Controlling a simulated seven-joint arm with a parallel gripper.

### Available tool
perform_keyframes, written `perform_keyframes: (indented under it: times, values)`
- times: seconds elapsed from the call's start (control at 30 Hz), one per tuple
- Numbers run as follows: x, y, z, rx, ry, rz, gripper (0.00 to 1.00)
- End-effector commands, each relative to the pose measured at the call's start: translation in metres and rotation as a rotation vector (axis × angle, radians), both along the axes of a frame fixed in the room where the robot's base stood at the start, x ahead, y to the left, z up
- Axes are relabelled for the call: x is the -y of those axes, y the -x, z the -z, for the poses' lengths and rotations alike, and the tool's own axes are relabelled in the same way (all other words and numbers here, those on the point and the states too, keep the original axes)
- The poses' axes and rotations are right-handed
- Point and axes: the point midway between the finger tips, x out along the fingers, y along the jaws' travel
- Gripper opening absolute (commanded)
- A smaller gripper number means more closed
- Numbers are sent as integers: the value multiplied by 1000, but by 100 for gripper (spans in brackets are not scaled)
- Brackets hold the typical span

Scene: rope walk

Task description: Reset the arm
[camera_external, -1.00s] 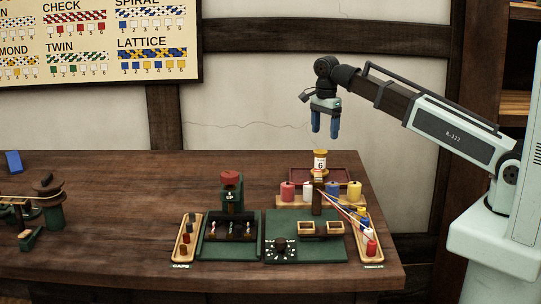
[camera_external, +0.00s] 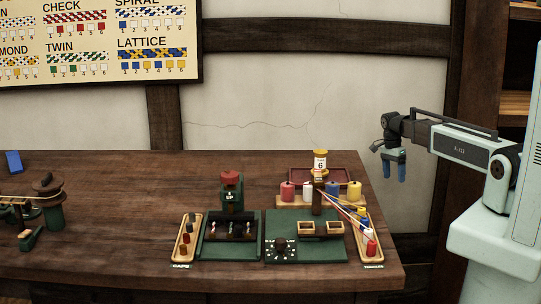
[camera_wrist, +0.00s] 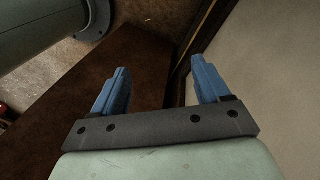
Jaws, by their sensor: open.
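My gripper (camera_external: 394,168) hangs fingers down in the external view, just off the right end of the table and in front of the pale wall. Its two blue fingers are apart with nothing between them. In the wrist view the open blue fingers (camera_wrist: 158,92) show the same empty gap, with the dark table surface and a wall edge beyond them. My arm is folded back toward its base at the right.
The wooden table (camera_external: 110,230) carries a green board (camera_external: 290,218) with small trays, a row of coloured spools (camera_external: 322,190), a jar labelled 6 (camera_external: 320,163) and a red-topped green press (camera_external: 231,190). A winding device (camera_external: 45,205) stands at left. The air around my gripper looks clear.

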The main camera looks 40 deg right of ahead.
Motion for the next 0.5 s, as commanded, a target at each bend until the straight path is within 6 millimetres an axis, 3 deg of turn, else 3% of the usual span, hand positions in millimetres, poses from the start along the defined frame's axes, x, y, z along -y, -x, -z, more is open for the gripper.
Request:
perform_keyframes:
  times: [0.03, 0.2, 0.5]
  values:
    - [5, 21, 16, -23, -18, -17, 76]
    - [16, 67, 54, -76, -76, -88, 76]
    - [17, 121, 97, -127, -157, -190, 76]
